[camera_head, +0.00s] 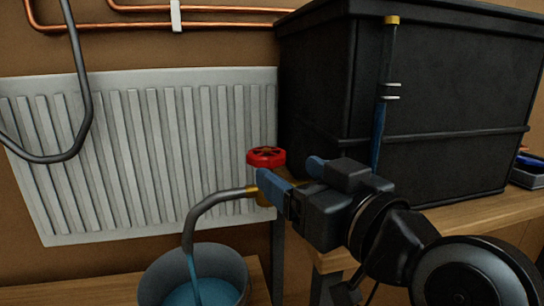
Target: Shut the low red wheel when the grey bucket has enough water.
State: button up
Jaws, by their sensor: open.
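The red wheel (266,157) sits on top of a brass valve (262,196) beside the radiator. A grey curved spout (205,210) runs from the valve down to the left. Water pours from its mouth into the grey bucket (235,262) at the bottom of the view. Blue water (205,292) shows inside, below the rim; the bucket's lower part is cut off by the frame edge. My gripper (287,168) is open, its blue fingers just below and right of the wheel, close to the valve. I cannot tell whether they touch it.
A white radiator (150,150) hangs on the brown wall behind. A large black tank (450,110) with a blue sight tube (383,110) stands on a wooden bench (480,210) to the right. A dark bent pipe (84,100) hangs at left. Copper pipes (130,27) run along the top.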

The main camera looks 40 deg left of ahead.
aim_at(277, 164)
jog(key=x, duration=0.6)
jog(key=shift+w+a+p, duration=0.15)
jog(key=shift+a+p, duration=0.05)
jog(key=shift+p, duration=0.15)
jog(key=shift+c, duration=0.5)
jog(key=c, duration=0.7)
